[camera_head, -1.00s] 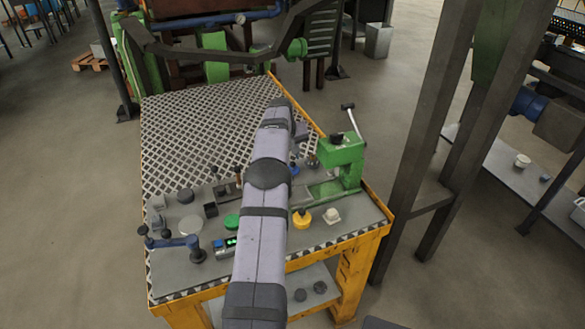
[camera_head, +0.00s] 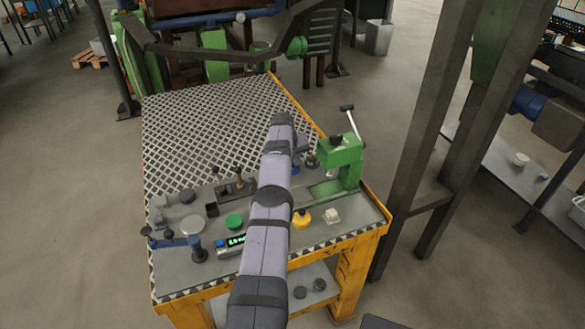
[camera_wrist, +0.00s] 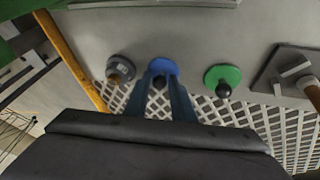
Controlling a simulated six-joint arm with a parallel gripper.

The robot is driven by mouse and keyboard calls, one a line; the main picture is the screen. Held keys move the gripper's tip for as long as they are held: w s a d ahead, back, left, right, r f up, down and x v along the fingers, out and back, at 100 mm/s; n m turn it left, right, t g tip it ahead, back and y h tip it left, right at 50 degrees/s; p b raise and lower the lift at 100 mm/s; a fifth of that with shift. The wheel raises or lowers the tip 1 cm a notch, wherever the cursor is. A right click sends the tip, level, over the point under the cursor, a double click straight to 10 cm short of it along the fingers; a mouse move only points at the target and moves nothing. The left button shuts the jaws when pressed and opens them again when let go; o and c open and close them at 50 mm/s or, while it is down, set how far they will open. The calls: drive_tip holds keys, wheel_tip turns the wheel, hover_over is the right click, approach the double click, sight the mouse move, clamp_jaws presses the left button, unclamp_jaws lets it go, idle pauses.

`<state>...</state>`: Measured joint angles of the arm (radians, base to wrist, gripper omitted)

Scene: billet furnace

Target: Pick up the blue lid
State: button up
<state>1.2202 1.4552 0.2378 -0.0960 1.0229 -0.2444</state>
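The blue lid (camera_wrist: 163,67) is a round blue disc with a dark knob, near the middle of the wrist view. My gripper (camera_wrist: 162,76) is over it, its two dark blue fingers apart with the knob between them. A gap seems to show at the knob, and I cannot tell whether a finger touches it.
In the wrist view a green lid (camera_wrist: 222,76) and a grey knobbed part (camera_wrist: 120,68) flank the blue lid. The head view shows a green press (camera_head: 341,160), a yellow lid (camera_head: 302,219) and a blue-handled tool (camera_head: 178,242) on the workbench (camera_head: 360,220). The bench's patterned far half is clear.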

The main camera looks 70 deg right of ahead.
clamp_jaws()
drive_tip(key=shift+r, duration=0.15)
drive_tip(key=shift+r+p, duration=0.8)
drive_tip(key=shift+r, duration=0.8)
wheel_tip(320, 180, up, 6)
drive_tip(key=p, duration=0.8)
drive_tip(key=shift+r, duration=0.25)
drive_tip(key=shift+w+a, duration=0.15)
